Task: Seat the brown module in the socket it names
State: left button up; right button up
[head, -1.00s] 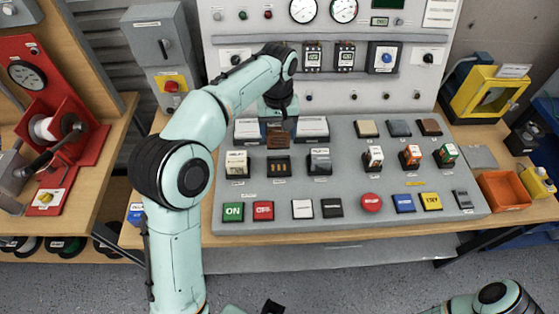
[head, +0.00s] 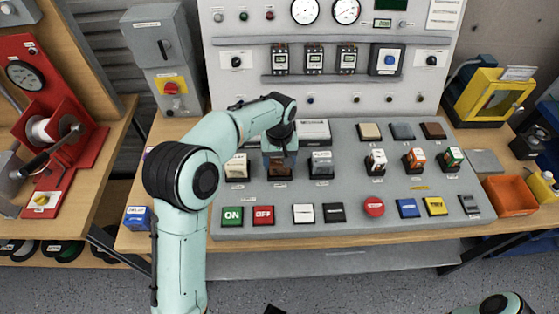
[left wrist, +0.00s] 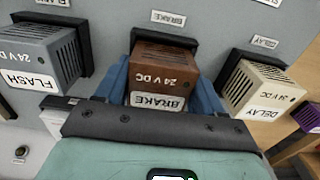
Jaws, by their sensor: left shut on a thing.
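The brown module (head: 280,173) is labelled BRAKE and 24 V DC, which reads upside down in the left wrist view (left wrist: 163,75). My left gripper (head: 279,160) is shut on it, with a blue finger on each side. The module is at the middle black socket (left wrist: 163,39), whose plate reads BRAKE, and lines up with it. I cannot tell whether it is fully in. The cream DELAY module (left wrist: 262,84) and the grey FLASH module (left wrist: 45,57) sit in the sockets on either side.
The sloped grey console carries several buttons, including a green ON button (head: 231,216) and a red OFF button (head: 263,215). Relays with coloured tops stand to the right. An orange bin (head: 510,196) is at the right of the bench. The console's front strip is clear above the buttons.

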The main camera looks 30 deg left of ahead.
aim_at(279, 159)
pick_arm(q)
jog(key=shift+f, duration=0.15)
jog(key=o, duration=1.1)
notch_tip(279, 159, up, 12)
jog(key=shift+r+p, duration=0.2)
jog(key=shift+p, duration=0.8)
pick_arm(e)
jog(key=shift+w+r, duration=0.25)
jog(key=shift+r, duration=0.3)
jog(key=shift+w+r, duration=0.25)
jog(key=shift+r, duration=0.3)
